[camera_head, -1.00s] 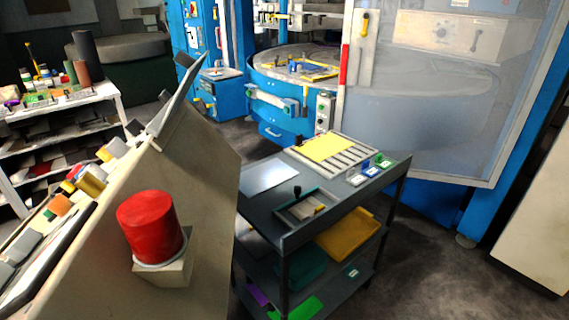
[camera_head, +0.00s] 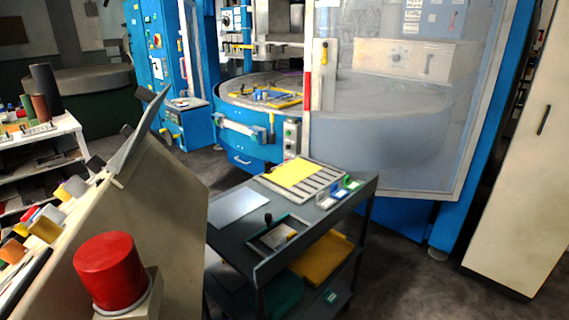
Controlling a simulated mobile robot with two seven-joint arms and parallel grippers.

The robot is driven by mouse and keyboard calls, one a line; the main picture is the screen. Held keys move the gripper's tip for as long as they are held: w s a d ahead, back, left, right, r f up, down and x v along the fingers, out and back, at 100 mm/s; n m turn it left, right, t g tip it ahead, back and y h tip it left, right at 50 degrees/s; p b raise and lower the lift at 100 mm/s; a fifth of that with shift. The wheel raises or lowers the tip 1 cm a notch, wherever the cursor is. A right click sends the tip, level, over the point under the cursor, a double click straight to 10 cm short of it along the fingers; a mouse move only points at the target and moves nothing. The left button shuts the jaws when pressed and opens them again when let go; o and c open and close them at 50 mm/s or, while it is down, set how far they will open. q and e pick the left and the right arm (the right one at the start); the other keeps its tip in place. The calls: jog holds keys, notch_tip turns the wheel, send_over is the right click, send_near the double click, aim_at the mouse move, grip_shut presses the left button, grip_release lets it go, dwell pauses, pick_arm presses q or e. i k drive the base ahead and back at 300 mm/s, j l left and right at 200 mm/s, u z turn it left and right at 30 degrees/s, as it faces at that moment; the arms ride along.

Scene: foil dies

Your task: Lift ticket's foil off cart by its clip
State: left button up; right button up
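The dark grey cart (camera_head: 233,250) stands near the middle of the head view. A yellow sheet (camera_head: 296,174) lies on a slatted rack (camera_head: 322,178) at the back of its top. A pale grey-blue sheet (camera_head: 238,207) lies flat at the left of the top. Small white, blue and green clip-like pieces (camera_head: 339,194) sit along the right edge. I cannot tell which piece is the ticket's foil or its clip. A framed tray with a black knob (camera_head: 279,235) is at the front. Neither gripper is in view.
A slanted console with a red button (camera_head: 109,270) fills the lower left. The blue press with a round table (camera_head: 262,98) and a clear door (camera_head: 400,110) stands behind the cart. A beige cabinet (camera_head: 513,160) is at right. Dark floor is free right of the cart.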

aim_at(223, 212)
jog(key=u, duration=0.8)
jog(key=i+l+u, duration=0.15)
jog(key=l+u, duration=1.15)
jog(key=l, duration=1.05)
jog(key=k+l+u, duration=0.1)
jog(key=l, duration=0.5)
jog(key=k+l, duration=0.1)
jog(key=l, duration=0.55)
jog(key=i+l+u, duration=0.1)
jog(key=i+l, duration=0.15)
jog(key=i, duration=0.15)
